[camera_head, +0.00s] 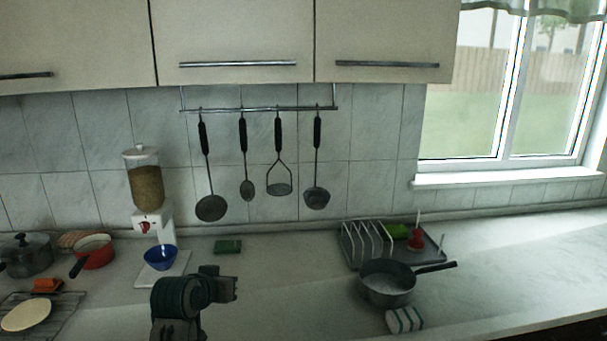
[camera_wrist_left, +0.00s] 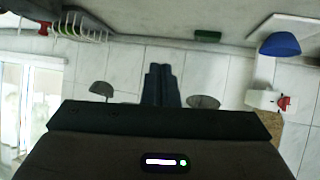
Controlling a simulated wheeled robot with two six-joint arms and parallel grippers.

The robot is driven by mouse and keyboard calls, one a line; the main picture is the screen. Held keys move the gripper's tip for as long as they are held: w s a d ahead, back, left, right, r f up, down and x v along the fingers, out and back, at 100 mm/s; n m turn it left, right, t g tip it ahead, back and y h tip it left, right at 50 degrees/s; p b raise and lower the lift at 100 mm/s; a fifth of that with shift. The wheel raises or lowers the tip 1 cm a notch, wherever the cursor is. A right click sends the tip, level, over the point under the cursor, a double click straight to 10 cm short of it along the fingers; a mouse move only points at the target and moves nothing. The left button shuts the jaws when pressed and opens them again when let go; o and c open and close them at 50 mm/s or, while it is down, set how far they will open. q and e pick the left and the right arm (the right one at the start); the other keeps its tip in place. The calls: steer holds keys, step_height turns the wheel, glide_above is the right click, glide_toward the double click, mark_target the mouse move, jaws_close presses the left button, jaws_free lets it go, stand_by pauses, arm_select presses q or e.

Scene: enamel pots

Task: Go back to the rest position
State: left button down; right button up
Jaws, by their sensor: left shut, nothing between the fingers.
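My left gripper (camera_head: 234,288) is above the counter (camera_head: 290,290), in the lower middle of the head view. In the left wrist view its dark fingers (camera_wrist_left: 161,84) are together with nothing between them. That view is upside down and looks towards the tiled wall. The blue bowl (camera_head: 160,257) stands on a white board, left of and beyond the gripper. The green sponge (camera_head: 228,246) lies behind the gripper near the wall. A grey pan (camera_head: 387,283) stands well to the right. My right gripper is in neither view.
A dish rack (camera_head: 368,243) stands behind the pan, and a striped cloth (camera_head: 405,319) lies in front of it. A red pot (camera_head: 93,251), a grey pot (camera_head: 26,255) and a wire rack (camera_head: 60,313) are at left. A dispenser (camera_head: 146,185) and hanging utensils (camera_head: 211,207) are behind. Counter between gripper and pan is clear.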

arm_select(q)
steer(key=s+a+f+g+y, duration=0.1)
steer(key=s+a+f+g, duration=0.15)
steer(key=s+f, duration=0.7)
steer(key=s+a+f+g+y, duration=0.1)
steer(key=s+a+f+g, duration=0.15)
steer(key=s+f, duration=0.7)
steer(key=s+a+f+g+y, duration=0.1)
steer(key=s+a+f, duration=0.1)
steer(key=s, duration=0.9)
steer(key=s+a+f+g, duration=0.1)
steer(key=s+a+g, duration=0.1)
steer(key=s, duration=0.9)
step_height(320, 180, down, 30)
steer(key=a+g, duration=0.1)
steer(key=a, duration=0.2)
steer(key=s+a+f+g, duration=0.1)
steer(key=s+f, duration=1.8)
steer(key=shift+f+n, duration=0.4)
